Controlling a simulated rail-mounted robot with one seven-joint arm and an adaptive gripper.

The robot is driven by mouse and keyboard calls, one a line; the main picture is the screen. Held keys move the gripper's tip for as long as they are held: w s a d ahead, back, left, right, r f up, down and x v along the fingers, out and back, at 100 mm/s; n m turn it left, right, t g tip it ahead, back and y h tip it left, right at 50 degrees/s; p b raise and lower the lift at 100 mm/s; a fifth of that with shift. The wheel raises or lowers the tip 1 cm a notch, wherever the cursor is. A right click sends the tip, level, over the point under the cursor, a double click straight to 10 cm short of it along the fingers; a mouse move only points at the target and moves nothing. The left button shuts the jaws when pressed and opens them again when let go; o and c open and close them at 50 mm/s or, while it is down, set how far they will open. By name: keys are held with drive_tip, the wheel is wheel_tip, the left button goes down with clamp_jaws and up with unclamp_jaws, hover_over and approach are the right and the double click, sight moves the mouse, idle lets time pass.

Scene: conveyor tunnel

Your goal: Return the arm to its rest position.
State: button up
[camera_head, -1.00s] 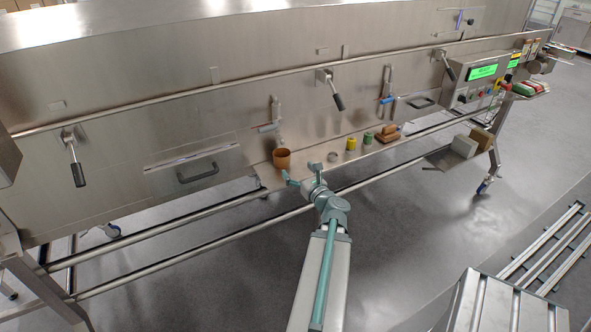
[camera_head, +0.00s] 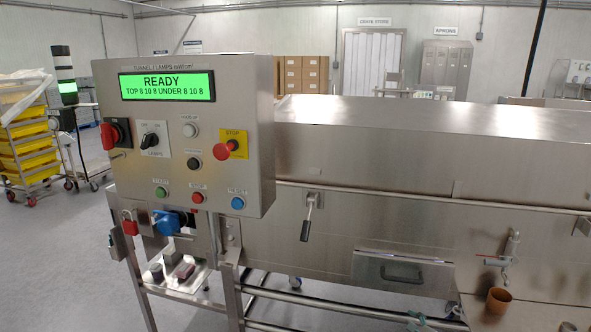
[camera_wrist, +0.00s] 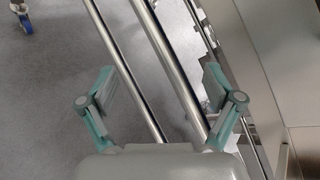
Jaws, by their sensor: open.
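My gripper (camera_wrist: 160,88) is open and empty in the wrist view, its two teal fingers spread wide. Steel rails run behind and between the fingers, with grey floor below. In the head view only a small teal part of my gripper (camera_head: 416,321) shows at the bottom edge, left of the brown cup (camera_head: 498,300). The rest of my arm is out of the head view.
The steel tunnel (camera_head: 440,130) fills the right side. A control box (camera_head: 185,135) with a green READY display stands at left, with a red padlock (camera_head: 129,222) below it. A cart of yellow trays (camera_head: 28,150) stands far left. Grey floor is open there.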

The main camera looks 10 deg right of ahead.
drive_tip(key=a+f+n+g+y, duration=0.1)
drive_tip(key=a+f+n+g, duration=0.4)
drive_tip(key=a, duration=0.5)
drive_tip(key=a+f+n+g+y, duration=0.2)
drive_tip(key=a+f+n, duration=0.4)
drive_tip(key=a, duration=0.4)
drive_tip(key=s+a+f+n+g+h, duration=0.2)
drive_tip(key=s+a+n+g, duration=0.1)
drive_tip(key=a+n, duration=0.3)
drive_tip(key=s+a+f+n+g+h, duration=0.3)
drive_tip(key=a+n, duration=0.2)
drive_tip(key=n, duration=0.4)
drive_tip(key=s+f+g, duration=0.2)
drive_tip(key=s+f, duration=0.4)
drive_tip(key=s, duration=0.3)
drive_tip(key=s+f+g, duration=0.2)
drive_tip(key=s+f, duration=0.4)
drive_tip(key=s, duration=0.4)
drive_tip(key=s+f+g, duration=0.2)
drive_tip(key=s+f, duration=0.4)
drive_tip(key=s, duration=0.4)
drive_tip(key=shift+s+d+g, duration=0.2)
drive_tip(key=shift+g, duration=0.1)
